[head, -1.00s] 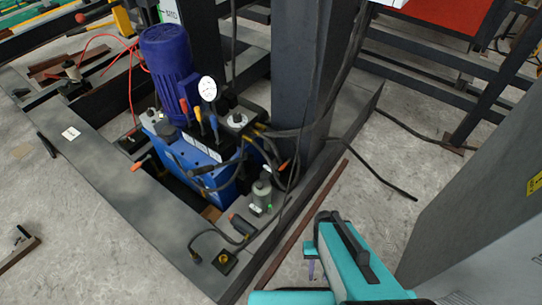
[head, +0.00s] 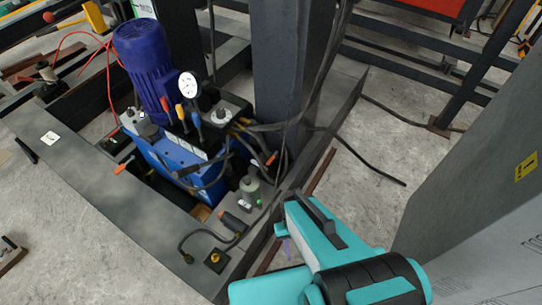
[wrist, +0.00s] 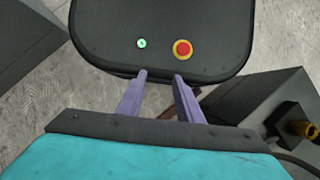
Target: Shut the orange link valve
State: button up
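An orange-handled lever (head: 124,165) sticks out at the left side of the blue pump unit, over the dark frame. A second orange handle (head: 271,158) shows among the hoses by the foot of the dark column. I cannot tell which of them is the link valve, nor whether either is open or shut. My gripper (wrist: 160,76) has two purple fingers, set apart with nothing between them. In the head view my teal wrist hides most of it; a purple finger shows over the floor and frame edge, right of the pump and apart from both orange handles.
The blue pump motor (head: 151,62), a gauge (head: 188,84) and several colored levers stand inside the frame. A black box with a yellow knob (head: 215,258) sits on the frame's near corner. A large grey panel (head: 470,205) stands at right. Hoses cross the frame.

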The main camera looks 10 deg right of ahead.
aim_at(271, 159)
jog(key=w+m+t+b, duration=0.1)
jog(key=w+b, duration=0.3)
jog(key=w, duration=0.4)
jog(key=w+m+b, duration=0.1)
jog(key=w+b, duration=0.3)
jog(key=w, duration=0.5)
jog(key=w+m+t+b, duration=0.1)
jog(key=w+b, duration=0.3)
jog(key=w, duration=0.4)
jog(key=shift+w+d+r+m+t+b, duration=0.1)
jog(key=shift+w+r+m+t+b, duration=0.2)
jog(key=shift+m, duration=0.3)
jog(key=w+r+b, duration=0.2)
jog(key=w, duration=0.1)
jog(key=w+r+m+t+b, duration=0.1)
jog(key=w+r+b, duration=0.1)
jog(key=w, duration=0.2)
jog(key=w+r+m+b, duration=0.1)
jog(key=w+b, duration=0.1)
jog(key=w, duration=0.2)
jog(key=shift+d+r, duration=0.1)
jog(key=shift+r, duration=0.3)
jog(key=w+r+m+t+b, duration=0.1)
jog(key=w+r+m+b, duration=0.1)
jog(key=w+r+b, duration=0.4)
notch_tip(271, 159, up, 4)
jog(key=shift+w+d+r+m+t+b, duration=0.15)
jog(key=shift+w+m+t+b, duration=0.25)
jog(key=shift+w, duration=0.7)
jog(key=shift+f, duration=0.25)
